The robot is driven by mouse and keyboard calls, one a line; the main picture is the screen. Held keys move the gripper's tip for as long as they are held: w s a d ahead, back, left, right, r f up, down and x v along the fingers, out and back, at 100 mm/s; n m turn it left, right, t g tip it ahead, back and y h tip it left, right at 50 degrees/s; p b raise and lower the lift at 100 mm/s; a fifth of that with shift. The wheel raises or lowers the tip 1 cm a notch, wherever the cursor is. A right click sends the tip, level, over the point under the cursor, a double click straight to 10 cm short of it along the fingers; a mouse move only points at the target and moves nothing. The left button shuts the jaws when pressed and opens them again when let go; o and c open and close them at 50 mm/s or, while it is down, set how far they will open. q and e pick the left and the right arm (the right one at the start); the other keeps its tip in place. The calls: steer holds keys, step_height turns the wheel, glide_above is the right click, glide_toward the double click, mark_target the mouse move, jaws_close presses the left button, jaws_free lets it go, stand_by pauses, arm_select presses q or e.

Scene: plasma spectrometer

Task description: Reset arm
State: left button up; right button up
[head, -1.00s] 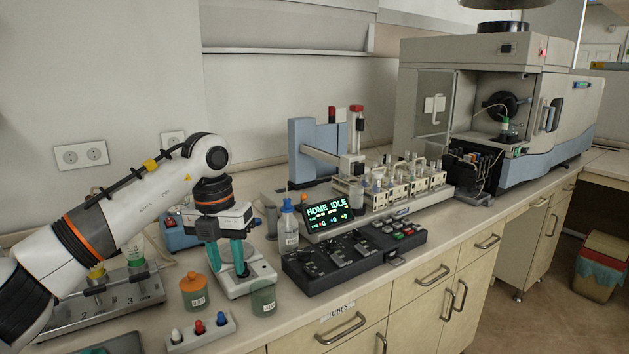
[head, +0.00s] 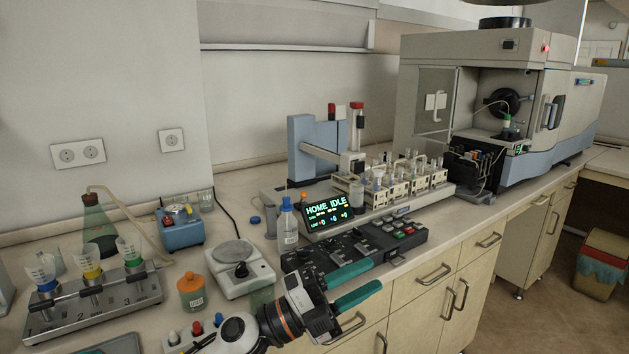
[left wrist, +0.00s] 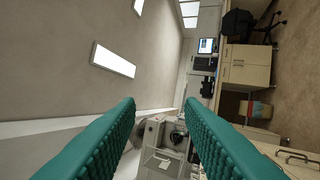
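My left gripper (head: 357,284) has teal fingers that point right, over the bench's front edge, in front of the black control panel. The two fingers stand apart with nothing between them. In the left wrist view the same gripper (left wrist: 160,104) is open and empty, with the room and the spectrometer (left wrist: 160,162) beyond it. My left forearm comes in low at the bottom of the head view. My right gripper is not in view.
The black control panel (head: 345,258) and small scale (head: 240,284) are close behind my arm. An orange-lidded jar (head: 192,293), a funnel rack (head: 150,290) and the autosampler (head: 400,208) stand on the bench. The spectrometer (head: 560,110) is at the back right. The floor in front is clear.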

arm_select(q)
steer(key=w+a+f+n+t+y, duration=0.2)
steer(key=a+n+t+y, duration=0.45)
steer(key=n+t, duration=0.6)
steer(key=s+a+f+n+g+y, duration=0.2)
steer(key=a+f+n+y, duration=0.5)
steer(key=f, duration=0.2)
steer(key=s+a+f+n+g+y, duration=0.1)
steer(key=s+a+f+n+y, duration=0.1)
steer(key=a+f+n+y, duration=0.6)
steer(key=s+a+f+n+g, duration=0.1)
steer(key=s+a+f+g, duration=0.1)
steer(key=s+f+g, duration=0.45)
steer(key=s+a+f+n+g, duration=0.1)
steer(key=s+a+f, duration=0.15)
steer(key=s, duration=0.75)
steer(key=s+a+f+n+g, duration=0.1)
steer(key=s+f+g, duration=0.3)
steer(key=s+f, duration=0.3)
step_height(320, 180, down, 24)
steer(key=s+r+g+p, duration=0.1)
steer(key=s+g+p, duration=0.1)
steer(key=s+a+f+p, duration=0.2)
steer(key=s+a+f, duration=0.1)
steer(key=s+f, duration=1)
steer(key=s, duration=0.3)
steer(key=shift+f+m+g, duration=0.35)
steer(key=shift+f+g, duration=0.05)
